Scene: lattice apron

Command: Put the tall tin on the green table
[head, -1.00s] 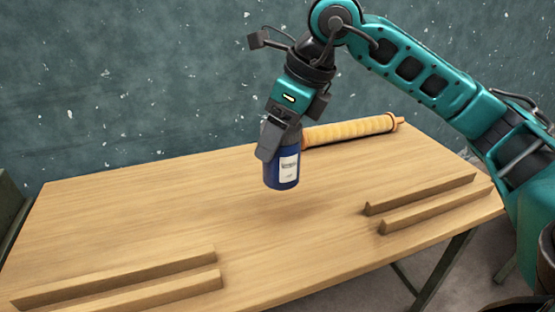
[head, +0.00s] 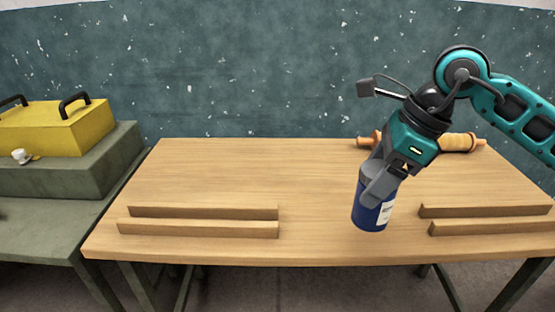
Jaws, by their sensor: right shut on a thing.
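The tall tin (head: 371,209) is blue with a white label and a grey upper part. My right gripper (head: 377,183) is shut on it from above, and the tin hangs nearly upright over the right half of the wooden table. The gap between its bottom and the table top is hard to judge. The green table (head: 50,216) stands at the left, beside the wooden table. My left gripper is not in view.
The wooden table (head: 230,175) carries low wooden rails (head: 200,229) at left and more rails (head: 490,226) at right. A rolling pin (head: 460,142) lies at the back right. A yellow toolbox (head: 55,128) and a small white item (head: 21,156) sit on the green table's raised block (head: 90,174).

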